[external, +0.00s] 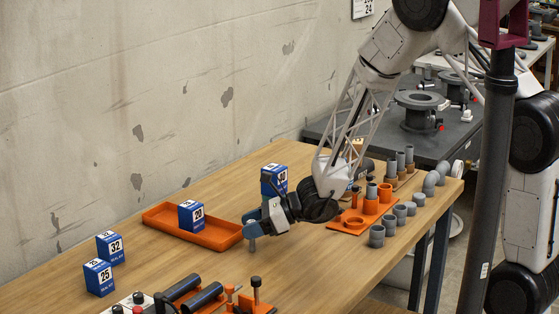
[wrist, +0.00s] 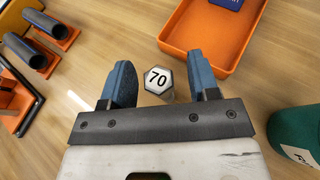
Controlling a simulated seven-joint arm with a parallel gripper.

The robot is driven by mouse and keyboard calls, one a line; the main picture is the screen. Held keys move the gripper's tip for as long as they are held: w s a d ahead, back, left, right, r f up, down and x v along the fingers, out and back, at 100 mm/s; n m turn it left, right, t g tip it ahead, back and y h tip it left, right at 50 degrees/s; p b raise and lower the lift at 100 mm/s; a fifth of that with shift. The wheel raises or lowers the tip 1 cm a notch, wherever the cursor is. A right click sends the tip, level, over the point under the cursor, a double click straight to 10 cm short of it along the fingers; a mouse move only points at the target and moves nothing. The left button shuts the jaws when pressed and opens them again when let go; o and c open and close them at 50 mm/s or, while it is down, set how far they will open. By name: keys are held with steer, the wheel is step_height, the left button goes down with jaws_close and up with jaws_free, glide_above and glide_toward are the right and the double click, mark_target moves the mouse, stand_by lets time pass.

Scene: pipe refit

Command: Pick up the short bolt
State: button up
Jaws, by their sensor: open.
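A grey hex-headed bolt marked 70 (wrist: 158,82) stands upright on the wooden table. In the wrist view its head lies between the fingers, slightly ahead of them. No other bolt is clear enough to compare its length. My gripper (wrist: 160,88) has two blue fingers set wide apart and holds nothing. In the external view my gripper (external: 264,222) is low over the table, just right of the orange tray. A small grey post (external: 251,244), seemingly the same bolt, shows at the fingertips. I cannot tell whether the fingers touch it.
The orange tray (external: 222,243) holds a blue box marked 20 (external: 190,216). A blue box marked 40 (external: 274,178) stands behind my gripper. Dark pipes on orange holders (external: 203,297) lie at the front. Grey fittings (external: 377,236) stand at right. A green cylinder (wrist: 292,124) is close by.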

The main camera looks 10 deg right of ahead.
jaws_close()
stand_by(0.3)
steer(key=shift+r, duration=0.1)
steer(key=shift+r, duration=0.65)
step_height(320, 180, up, 2)
steer(key=s+d+r, duration=0.1)
steer(key=s+d, duration=0.9)
steer(key=s, duration=0.2)
steer(key=shift+d+r, duration=0.2)
steer(key=shift+r, duration=0.05)
steer(key=shift+s, duration=0.1)
